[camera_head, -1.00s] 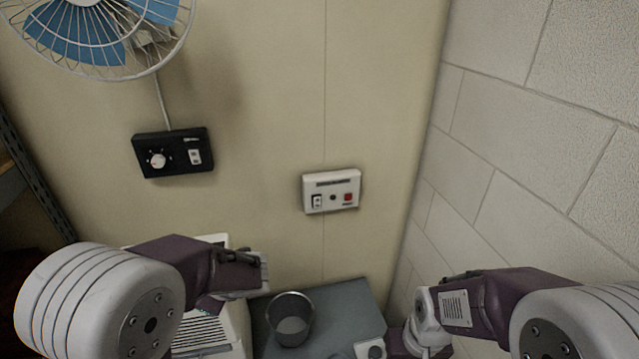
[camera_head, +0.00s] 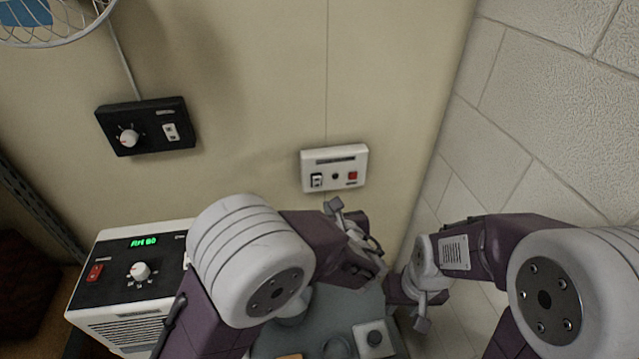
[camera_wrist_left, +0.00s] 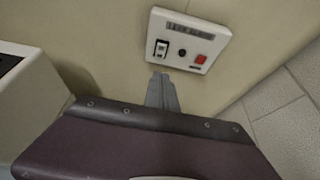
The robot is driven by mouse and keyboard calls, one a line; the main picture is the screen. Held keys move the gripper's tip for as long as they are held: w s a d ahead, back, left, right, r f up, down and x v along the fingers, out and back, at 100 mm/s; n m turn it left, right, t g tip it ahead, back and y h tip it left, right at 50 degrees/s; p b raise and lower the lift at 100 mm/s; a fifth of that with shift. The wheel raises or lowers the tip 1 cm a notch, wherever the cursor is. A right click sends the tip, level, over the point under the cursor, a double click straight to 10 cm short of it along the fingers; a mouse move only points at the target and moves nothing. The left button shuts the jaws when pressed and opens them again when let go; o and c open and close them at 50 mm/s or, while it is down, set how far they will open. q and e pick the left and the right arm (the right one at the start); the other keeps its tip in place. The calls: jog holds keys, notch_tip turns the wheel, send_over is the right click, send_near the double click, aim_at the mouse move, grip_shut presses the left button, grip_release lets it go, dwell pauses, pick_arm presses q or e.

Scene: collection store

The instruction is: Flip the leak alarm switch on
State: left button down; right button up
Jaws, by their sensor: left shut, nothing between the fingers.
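The leak alarm panel (camera_head: 349,160) is a white box on the beige wall. It has a black-framed white rocker switch (camera_head: 316,181) at lower left, a dark round knob or hole in the middle and a red square at right. The panel (camera_wrist_left: 198,29) and its switch (camera_wrist_left: 160,49) also show in the left wrist view. I cannot tell which way the rocker is tipped. My left gripper (camera_head: 334,205) is shut and empty, just below the panel; its fingers (camera_wrist_left: 162,82) point up towards the switch, apart from it. My right gripper (camera_head: 422,324) hangs low at right; its jaws are unclear.
A black control box (camera_head: 147,126) with a dial and switch hangs at left, with a fan (camera_head: 50,35) above. A white appliance (camera_head: 110,245) with a green display stands below. A grey surface (camera_head: 290,343) lies under my left arm. A block wall (camera_head: 540,130) bounds the right.

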pick_arm(q)
jog(key=p, duration=0.1)
send_near(317, 179)
notch_tip(317, 179, down, 4)
jog(key=w, duration=0.2)
jog(key=shift+w+a+r+p, duration=0.2)
jog(key=shift+w+p, duration=0.1)
jog(key=shift+w, duration=0.3)
jog(key=shift+w+a+r+p, duration=0.25)
jog(key=shift+w, duration=0.4)
jog(key=shift+w+a, duration=0.1)
jog(key=shift+w, duration=0.6)
jog(key=p, duration=0.1)
jog(key=r+p, duration=0.1)
jog(key=p, duration=0.1)
jog(key=shift+w+a+r+g, duration=0.1)
jog(key=shift+w+r+g, duration=0.1)
jog(key=shift+w+g, duration=0.1)
jog(key=shift+f+b, duration=0.3)
jog(key=shift+f, duration=0.25)
jog(key=shift+r, duration=0.1)
